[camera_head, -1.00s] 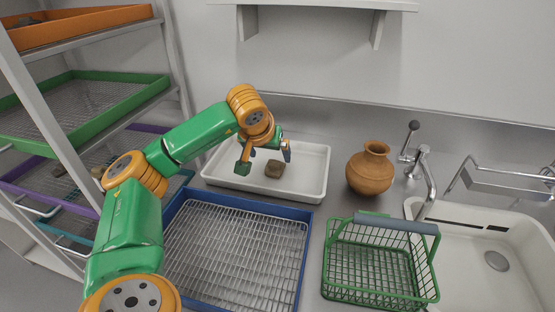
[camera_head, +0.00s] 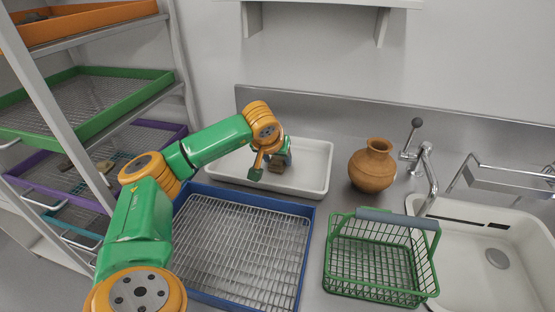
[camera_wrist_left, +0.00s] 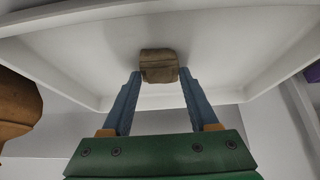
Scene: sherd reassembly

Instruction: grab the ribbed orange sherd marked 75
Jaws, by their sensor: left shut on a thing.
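A small brown sherd (camera_wrist_left: 158,66) sits between the fingertips of my left gripper (camera_wrist_left: 160,76) in the left wrist view. The gripper is shut on it. In the head view the sherd (camera_head: 300,167) shows only in part beside my left gripper (camera_head: 279,166), which is over the white tray (camera_head: 318,186). The sherd looks dull brown rather than orange. No number or ribbing can be read on it. I cannot tell whether it touches the tray floor. My right gripper is not in view.
A blue-rimmed wire rack (camera_head: 307,250) lies in front of the tray. An orange-brown jar (camera_head: 373,166) stands right of it, with a green wire basket (camera_head: 380,262) in front. A sink (camera_head: 500,240) is at the right. Shelves with coloured trays (camera_head: 100,125) stand at the left.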

